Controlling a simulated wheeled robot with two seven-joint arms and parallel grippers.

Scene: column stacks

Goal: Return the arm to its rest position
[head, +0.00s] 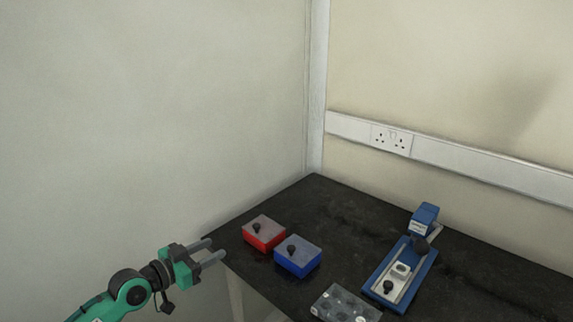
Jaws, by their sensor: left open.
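My left gripper (213,252) is at the lower left, on a green arm that comes in from the bottom left. Its two grey fingers are apart with nothing between them. They point right, close to the left corner of the black table (365,218) and left of a red box. My right gripper is not in view.
On the table are a red box (265,237) and a blue box (298,261), each with a black knob on top. A clear-topped tray (345,305) is at the front edge. A blue press-like device (402,270) stands right of them. Walls close off the back.

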